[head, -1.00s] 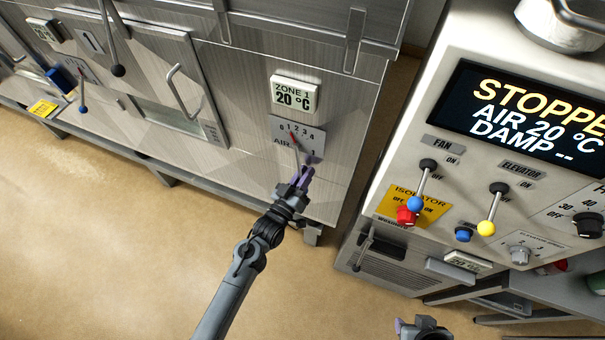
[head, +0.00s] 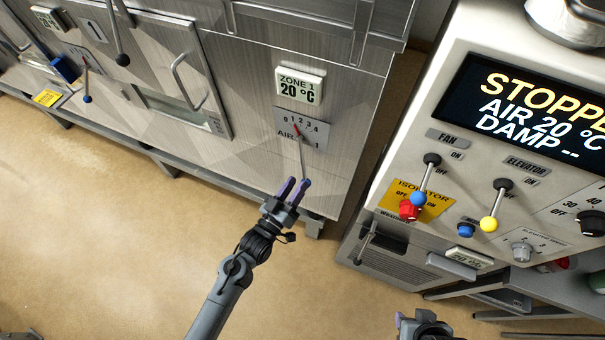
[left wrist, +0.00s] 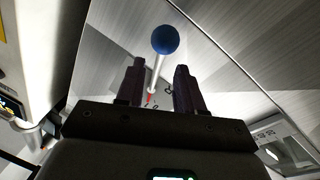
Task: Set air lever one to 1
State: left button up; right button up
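Air lever one (head: 301,155) is a thin pale lever with a red pointer, on a grey scale plate (head: 315,133) marked 0 to 4 below the Zone 1 display. The pointer is near the 1; the exact setting is too small to tell. My left gripper (head: 293,187) is open, with its two purple fingers apart at the lever's lower end. In the left wrist view the lever's blue knob (left wrist: 165,39) shows beyond the open fingertips (left wrist: 160,75), with no visible grip on it. The knob is hidden in the head view. My right gripper (head: 420,325) is partly cut off at the bottom edge.
The Zone 1 display (head: 300,86) reads 20 °C. A control panel with fan lever (head: 426,178), yellow-knobbed elevator lever (head: 496,205) and a "STOPPE…" screen (head: 525,115) stands to the right. Another blue-knobbed lever (head: 86,82) is at far left. Open floor lies below.

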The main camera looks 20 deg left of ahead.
pick_arm(q)
jog(key=v, duration=0.3)
jog(key=shift+s+a, duration=0.1)
jog(key=shift+s, duration=0.25)
jog(key=s+a+m+g+y, duration=0.2)
jog(key=s+a+g, duration=0.1)
jog(key=s+g, duration=0.6)
jog(key=s+a+m+g+y, duration=0.2)
jog(key=s+a+g, duration=0.3)
jog(key=s, duration=0.6)
notch_tip(320, 180, up, 23)
jog(key=d+g+p, duration=0.1)
jog(key=p, duration=2.1)
jog(key=shift+p, duration=0.4)
